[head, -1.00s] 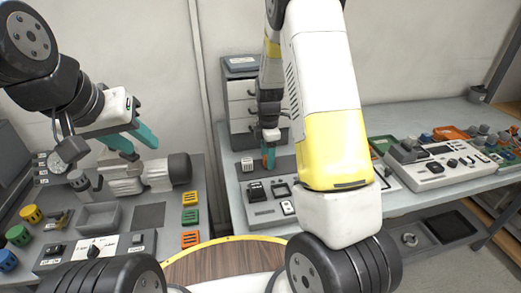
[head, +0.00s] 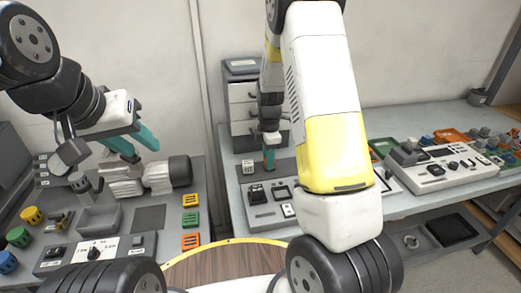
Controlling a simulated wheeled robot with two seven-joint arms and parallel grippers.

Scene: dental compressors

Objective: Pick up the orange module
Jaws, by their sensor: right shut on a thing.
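My right gripper (head: 269,158) is at the back bench, in front of the drawer unit. Its teal fingers are closed on a small piece, mostly hidden now; an orange bit showed beside them earlier.
My right arm blocks much of the middle. A grey drawer unit (head: 243,107) stands against the wall. A control console (head: 435,168) and coloured trays with parts sit on the right bench. Yellow, green and blue knobs line the left bench. A round wooden top (head: 215,267) is in front.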

